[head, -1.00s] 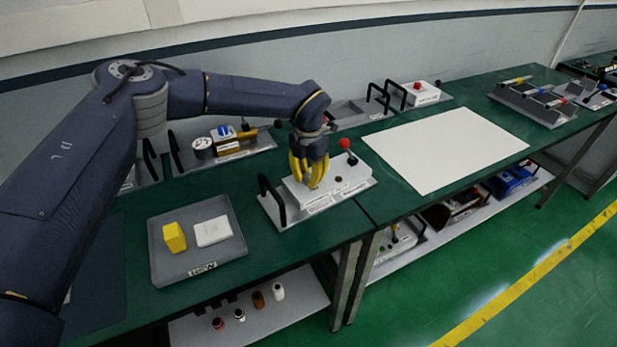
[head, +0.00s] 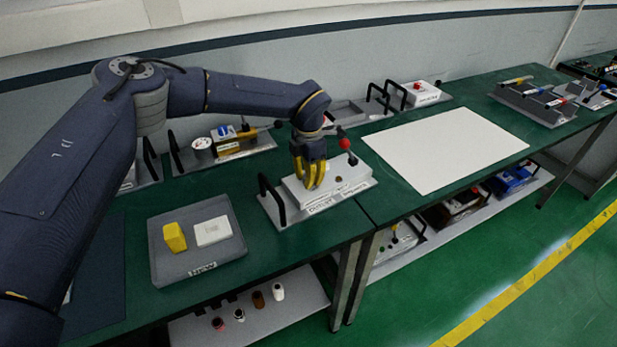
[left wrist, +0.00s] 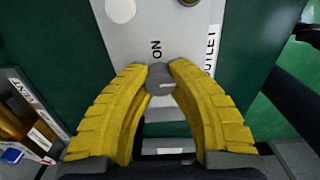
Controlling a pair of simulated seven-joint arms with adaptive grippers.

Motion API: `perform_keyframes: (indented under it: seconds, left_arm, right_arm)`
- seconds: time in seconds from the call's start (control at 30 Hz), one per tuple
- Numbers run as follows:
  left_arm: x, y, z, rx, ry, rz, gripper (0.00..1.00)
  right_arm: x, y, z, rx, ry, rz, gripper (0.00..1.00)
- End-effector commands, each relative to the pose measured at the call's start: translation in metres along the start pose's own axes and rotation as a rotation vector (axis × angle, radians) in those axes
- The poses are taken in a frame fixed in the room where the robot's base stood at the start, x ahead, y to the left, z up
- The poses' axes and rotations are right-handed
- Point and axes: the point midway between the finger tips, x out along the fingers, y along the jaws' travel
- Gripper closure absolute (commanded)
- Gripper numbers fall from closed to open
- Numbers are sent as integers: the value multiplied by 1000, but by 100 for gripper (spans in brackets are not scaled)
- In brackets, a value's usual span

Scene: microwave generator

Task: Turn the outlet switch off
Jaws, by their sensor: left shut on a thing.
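The outlet switch panel (head: 350,184) is a pale box on a grey plate with black handles, in the middle of the green bench. Its front label reads "Outlet". In the left wrist view the panel face (left wrist: 130,35) shows the word "ON" and a round grey switch knob (left wrist: 160,76). My left gripper (head: 310,186) is over the panel, with yellow fingers pointing down. In the left wrist view its fingertips (left wrist: 161,72) are closed on both sides of the knob. A lever with a red ball (head: 344,143) stands at the panel's back. My right gripper does not show.
A grey tray (head: 160,278) with a yellow block (head: 174,237) and a white block (head: 212,231) lies left of the panel. A gauge unit (head: 202,148) stands behind. A white sheet (head: 445,150) covers the bench to the right.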

Motion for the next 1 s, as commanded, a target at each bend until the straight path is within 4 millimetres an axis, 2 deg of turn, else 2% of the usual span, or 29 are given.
perform_keyframes:
  seconds: [0.2, 0.23, 0.5, 0.8, 1.0]
  left_arm:
    - [0, 0, 0, 0, 0, 0, 100]
    - [0, 0, 0, 0, 0, 0, 78]
    - [0, 0, 0, -1, 0, 0, 48]
    - [-3, 0, 0, -1, 0, 0, 48]
    - [-25, 1, 0, -1, -2, 3, 48]
  right_arm:
    - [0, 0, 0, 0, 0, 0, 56]
    - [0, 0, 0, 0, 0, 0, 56]
    - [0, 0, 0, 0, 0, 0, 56]
    - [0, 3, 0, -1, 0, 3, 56]
    - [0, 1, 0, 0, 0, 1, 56]
